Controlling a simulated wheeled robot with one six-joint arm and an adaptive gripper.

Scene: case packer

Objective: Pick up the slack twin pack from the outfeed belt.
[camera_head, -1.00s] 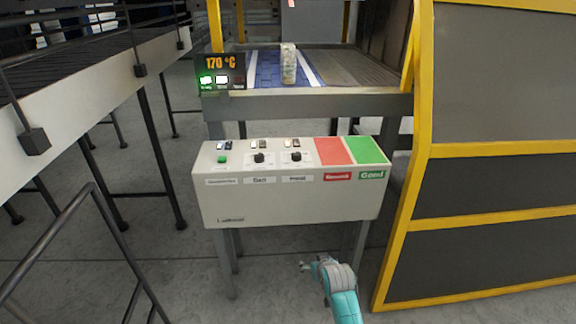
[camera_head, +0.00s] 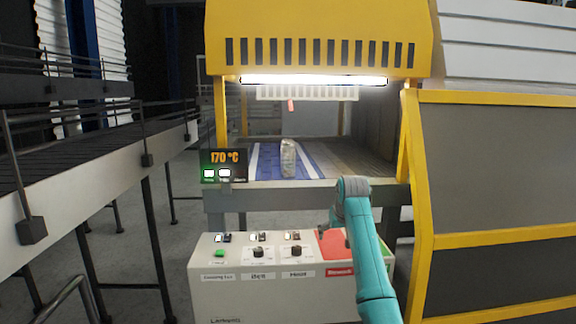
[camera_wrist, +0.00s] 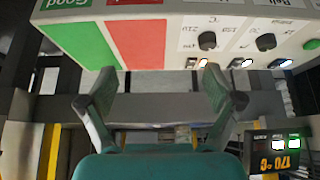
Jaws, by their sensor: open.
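One pale, see-through wrapped pack (camera_head: 288,158) is on the blue outfeed belt (camera_head: 264,162), inside the opening of the yellow machine. It looks taller than wide; how slack its wrap is cannot be made out. My gripper (camera_wrist: 160,88) is open and empty in the wrist view, its two fingers spread in front of the control box. In the head view my arm rises over the box's right side, in front of and to the right of the pack. The fingers are not clear there.
The control box (camera_head: 250,295) with knobs, a red pad (camera_head: 330,243) and a green pad stands before the belt. A 170 °C display (camera_head: 224,160) hangs at the belt's left front corner. Yellow frame posts (camera_head: 406,135) flank the opening, and a lit hood overhangs it.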

